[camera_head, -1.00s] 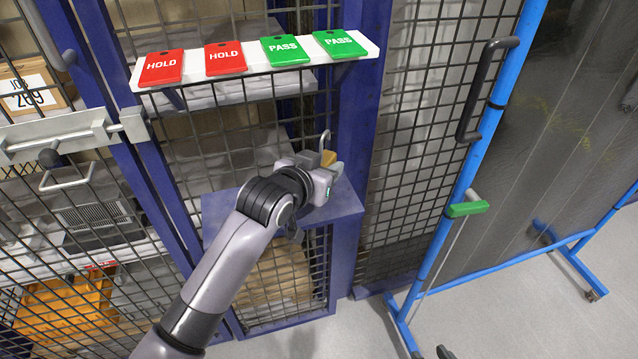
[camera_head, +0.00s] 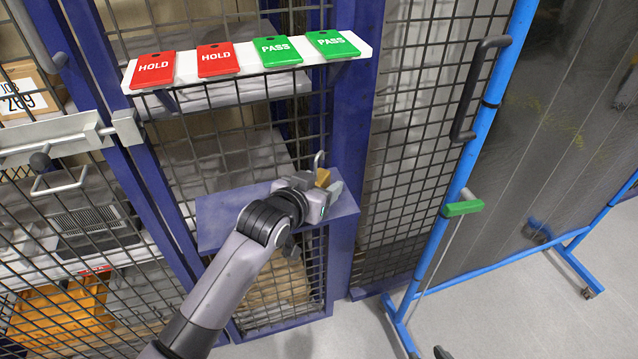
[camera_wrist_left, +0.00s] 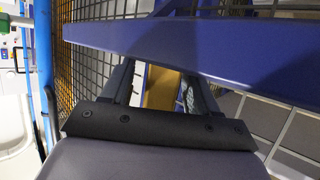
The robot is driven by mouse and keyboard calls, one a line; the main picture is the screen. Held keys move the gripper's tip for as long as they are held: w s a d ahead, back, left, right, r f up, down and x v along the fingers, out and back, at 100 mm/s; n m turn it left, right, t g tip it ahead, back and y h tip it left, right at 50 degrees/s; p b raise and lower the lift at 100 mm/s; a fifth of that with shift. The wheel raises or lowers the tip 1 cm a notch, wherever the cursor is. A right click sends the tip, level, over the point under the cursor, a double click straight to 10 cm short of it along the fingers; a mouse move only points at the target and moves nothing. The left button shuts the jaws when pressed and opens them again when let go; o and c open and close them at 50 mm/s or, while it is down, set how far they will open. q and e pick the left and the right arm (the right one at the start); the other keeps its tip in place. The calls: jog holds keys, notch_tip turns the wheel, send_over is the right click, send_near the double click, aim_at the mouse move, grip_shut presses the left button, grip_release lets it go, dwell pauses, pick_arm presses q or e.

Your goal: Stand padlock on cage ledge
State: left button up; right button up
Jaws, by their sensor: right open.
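The brass padlock (camera_head: 322,178) stands upright, shackle up, at the right part of the blue cage ledge (camera_head: 225,215). My left gripper (camera_head: 320,184) is around its body, one finger on each side. In the left wrist view, the brass body (camera_wrist_left: 162,88) shows between the fingers, with a narrow gap beside it, so the jaws look open. The ledge edge (camera_wrist_left: 230,52) crosses in front of the fingertips there and hides the padlock's base, so I cannot tell whether it touches the ledge. My right gripper is not in view.
A white shelf (camera_head: 190,70) above carries red HOLD tags (camera_head: 217,59) and green PASS tags (camera_head: 277,51). Wire mesh and a blue post (camera_head: 352,110) stand close behind and beside the ledge. A blue framed screen with a green handle (camera_head: 463,208) stands at the right.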

pick_arm(q)
jog(key=shift+r, duration=0.2)
jog(key=p+v, duration=0.1)
jog(key=v, duration=1.1)
pick_arm(e)
jog(key=shift+r, duration=0.5)
pick_arm(q)
jog(key=shift+f, duration=0.1)
